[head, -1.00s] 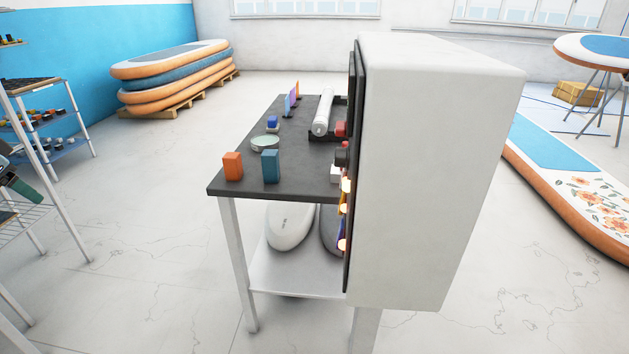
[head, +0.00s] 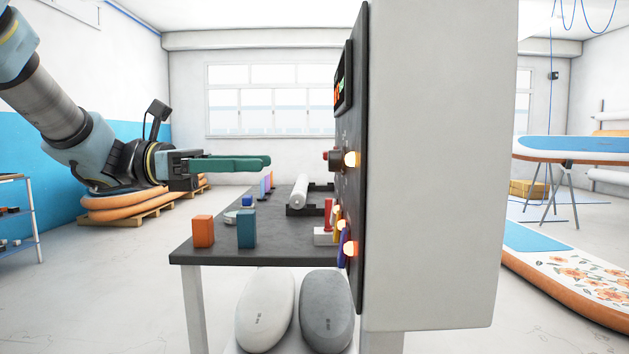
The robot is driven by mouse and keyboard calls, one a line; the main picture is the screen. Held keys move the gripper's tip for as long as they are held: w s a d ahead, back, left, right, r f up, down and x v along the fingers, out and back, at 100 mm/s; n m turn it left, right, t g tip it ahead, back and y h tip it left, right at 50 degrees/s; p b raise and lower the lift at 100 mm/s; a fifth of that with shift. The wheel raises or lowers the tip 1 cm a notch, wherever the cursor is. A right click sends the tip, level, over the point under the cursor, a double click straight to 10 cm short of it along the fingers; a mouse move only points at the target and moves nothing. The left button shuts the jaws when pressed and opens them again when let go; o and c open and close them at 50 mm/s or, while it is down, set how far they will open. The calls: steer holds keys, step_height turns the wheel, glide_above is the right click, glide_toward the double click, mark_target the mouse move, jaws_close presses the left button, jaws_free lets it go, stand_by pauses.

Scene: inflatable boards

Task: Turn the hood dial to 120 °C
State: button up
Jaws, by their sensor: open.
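The hood is a tall pale cabinet (head: 435,170) with a dark front panel (head: 372,210) seen nearly edge-on. A dark knob with a reddish part, which looks like the dial (head: 334,160), sticks out from the panel to the left. Its pointer and scale cannot be read from this side. Above it a display (head: 343,85) shows orange digits, too slanted to read. My gripper (head: 266,163) is open and empty. Its teal fingers point right at about the knob's height in the picture, with a clear gap between them and the knob.
Below my gripper a dark table (head: 265,254) holds an orange block (head: 203,231), a teal block (head: 246,229) and a white roll (head: 299,191). The air between fingers and panel looks free.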

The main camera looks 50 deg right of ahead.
mark_target(336, 161)
steer(key=p+x, duration=0.1)
steer(key=x, duration=0.9)
steer(key=shift+p, duration=0.35)
steer(key=shift+d, duration=0.1)
jaws_close()
